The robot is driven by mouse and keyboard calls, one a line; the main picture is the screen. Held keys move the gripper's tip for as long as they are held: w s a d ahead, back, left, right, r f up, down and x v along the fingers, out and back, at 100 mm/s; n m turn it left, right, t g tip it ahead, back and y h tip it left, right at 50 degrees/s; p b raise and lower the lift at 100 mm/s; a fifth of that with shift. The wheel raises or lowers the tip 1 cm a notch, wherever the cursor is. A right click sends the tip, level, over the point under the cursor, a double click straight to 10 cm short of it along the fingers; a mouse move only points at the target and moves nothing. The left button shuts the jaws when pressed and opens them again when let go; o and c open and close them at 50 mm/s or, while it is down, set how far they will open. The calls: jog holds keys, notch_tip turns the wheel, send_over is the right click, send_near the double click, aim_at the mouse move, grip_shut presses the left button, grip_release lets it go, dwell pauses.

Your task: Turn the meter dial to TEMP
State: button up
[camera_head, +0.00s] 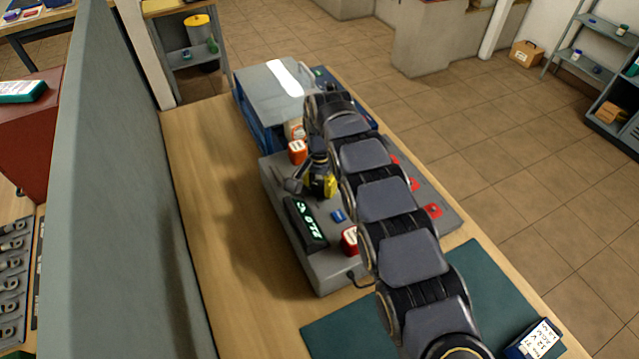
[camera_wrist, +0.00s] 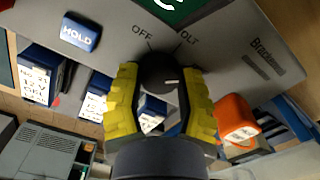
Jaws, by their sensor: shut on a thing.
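The meter (camera_head: 330,270) is a grey slab on the bench with a lit green display (camera_head: 306,223). Its dark round dial (camera_wrist: 158,72) shows in the wrist view between my yellow fingers. OFF is printed at the dial's upper left and VOLT, partly covered, at its upper right. The dial's white mark lies on its right side and points right, below the VOLT line. No TEMP label is visible; the right finger covers part of the panel there. My gripper (camera_wrist: 160,82) is shut on the dial. In the head view my gripper (camera_head: 320,185) stands over the meter, hiding the dial.
A blue HOLD button (camera_wrist: 80,31) sits left of the dial. An orange block (camera_wrist: 236,118) is close to my right finger. A red knob-like piece (camera_head: 350,241) stands near the display. A blue-sided box (camera_head: 262,128) stands behind the meter. Bare wooden bench lies left of the meter.

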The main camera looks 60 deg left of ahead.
aim_at(319, 185)
jog(key=shift+f, duration=0.1)
jog(key=o, duration=1.1)
jog(key=shift+o, duration=0.2)
notch_tip(319, 185, up, 12)
jog(key=shift+w, duration=0.1)
